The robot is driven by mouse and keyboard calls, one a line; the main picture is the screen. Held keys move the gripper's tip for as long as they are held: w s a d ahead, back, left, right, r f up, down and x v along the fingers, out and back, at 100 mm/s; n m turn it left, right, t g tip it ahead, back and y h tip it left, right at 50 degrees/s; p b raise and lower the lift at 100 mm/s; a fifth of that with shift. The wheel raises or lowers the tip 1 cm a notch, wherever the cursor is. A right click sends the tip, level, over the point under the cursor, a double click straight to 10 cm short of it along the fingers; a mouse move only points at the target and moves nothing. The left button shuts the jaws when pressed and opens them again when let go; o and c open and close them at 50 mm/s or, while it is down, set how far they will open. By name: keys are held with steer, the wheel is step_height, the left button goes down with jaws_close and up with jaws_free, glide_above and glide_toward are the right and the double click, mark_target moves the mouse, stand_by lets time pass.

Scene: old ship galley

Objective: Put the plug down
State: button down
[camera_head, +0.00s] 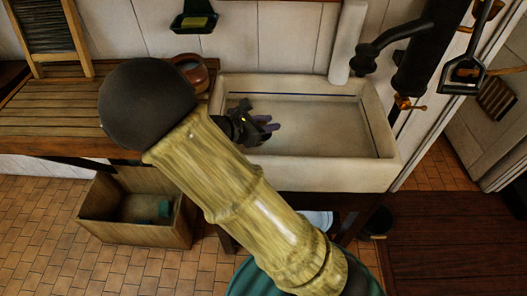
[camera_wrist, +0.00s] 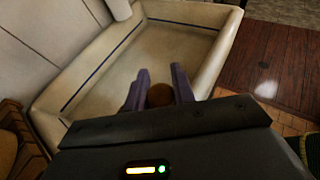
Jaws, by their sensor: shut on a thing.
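My gripper (camera_head: 267,125) is over the left part of the pale stone sink (camera_head: 392,172), with its purple fingers pointing into the basin. In the wrist view my gripper (camera_wrist: 160,75) has a finger on each side of a round brown plug (camera_wrist: 160,95) and is shut on it. The dark gripper body hides the plug's near part. In the head view the plug cannot be made out behind my arm and fingers. The basin floor looks bare in the wrist view. I cannot tell how high above it the plug is.
A slatted wooden counter (camera_head: 50,115) adjoins the sink's left, with a brown pot (camera_head: 193,70) at its back. A dark pump (camera_head: 420,55) stands over the sink's right back corner. A wooden box (camera_head: 135,232) is on the tiled floor. A soap dish (camera_head: 194,20) hangs on the wall.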

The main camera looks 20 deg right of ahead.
mark_target(267, 136)
step_height(267, 136, down, 5)
steer(key=shift+w, duration=0.1)
steer(key=shift+f, duration=0.1)
steer(key=shift+f, duration=2)
steer(key=c, duration=1.2)
jaws_free()
steer(key=shift+o, duration=0.2)
